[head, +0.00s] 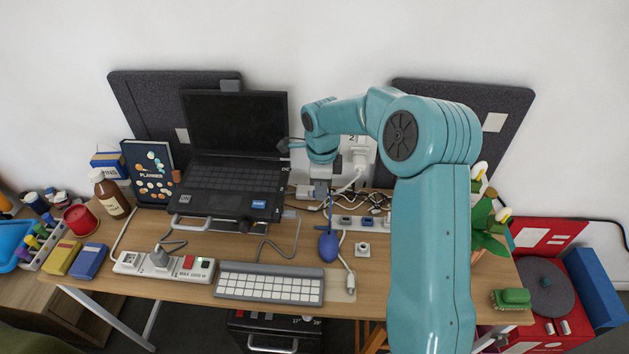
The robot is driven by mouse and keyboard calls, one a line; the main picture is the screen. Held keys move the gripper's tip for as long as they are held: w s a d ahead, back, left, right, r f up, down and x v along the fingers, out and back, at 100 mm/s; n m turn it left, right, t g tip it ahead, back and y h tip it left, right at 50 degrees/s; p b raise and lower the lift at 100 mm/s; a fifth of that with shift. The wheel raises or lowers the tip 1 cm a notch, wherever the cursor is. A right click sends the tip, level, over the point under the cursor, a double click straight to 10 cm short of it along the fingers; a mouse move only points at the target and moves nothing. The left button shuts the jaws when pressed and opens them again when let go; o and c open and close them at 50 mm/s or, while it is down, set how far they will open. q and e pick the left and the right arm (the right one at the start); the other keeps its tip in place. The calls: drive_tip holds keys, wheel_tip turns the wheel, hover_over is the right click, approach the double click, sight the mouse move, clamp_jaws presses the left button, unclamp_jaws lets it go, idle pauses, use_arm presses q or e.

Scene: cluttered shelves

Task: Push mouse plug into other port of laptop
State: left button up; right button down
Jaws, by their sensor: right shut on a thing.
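The open black laptop (230,172) stands on a raised stand at the back left of the desk, its screen dark. The blue mouse (328,247) lies on the desk right of the laptop, its cord running back toward my arm. The laptop's side ports are too small to see, so I cannot tell whether the plug touches one. My left gripper is not in view.
A white keyboard (270,287) and a power strip (165,266) lie along the front. Tangled cables and adapters (360,172) crowd the desk behind the mouse. A planner (148,172) and brown bottle (111,195) stand left of the laptop; a plant (487,222) stands right.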

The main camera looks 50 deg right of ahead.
drive_tip(key=shift+d, duration=0.2)
drive_tip(key=shift+s+a+r, duration=0.1)
drive_tip(key=shift+s+a, duration=0.05)
drive_tip(key=shift+s, duration=0.1)
drive_tip(key=shift+w, duration=0.25)
drive_tip(key=shift+w+a, duration=0.7)
drive_tip(key=shift+a, duration=0.15)
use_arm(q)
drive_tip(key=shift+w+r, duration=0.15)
use_arm(e)
drive_tip(key=shift+w+a, duration=0.65)
drive_tip(key=shift+w, duration=0.25)
drive_tip(key=shift+w+d, duration=0.1)
